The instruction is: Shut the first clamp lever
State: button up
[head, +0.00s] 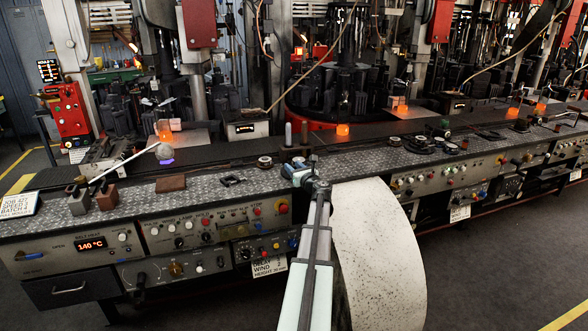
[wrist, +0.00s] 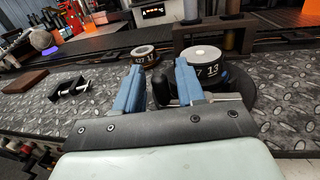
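My gripper (head: 308,174) is low over the grey checker-plate bench top, at the front middle of the bench in the head view. In the wrist view my gripper (wrist: 159,68) has its two blue fingers apart. A dark upright rounded knob (wrist: 161,88) stands between them, perhaps the clamp lever's handle; contact with the fingers cannot be told. Just beyond the right finger is a black numbered drum (wrist: 212,75) with a pale round cap. A smaller numbered ring (wrist: 145,55) sits beyond the left finger. My gripper and arm hide the rest of the lever.
A black bracket with a bolt (wrist: 70,88) and a brown block (head: 170,183) lie left of my gripper. Further left a pale rod ends in a grey ball (head: 164,151). A dark belt (head: 215,155) runs behind. Control panels (head: 215,225) line the bench front.

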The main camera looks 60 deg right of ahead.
jog(key=shift+w, duration=0.1)
jog(key=shift+c, duration=0.4)
grip_shut()
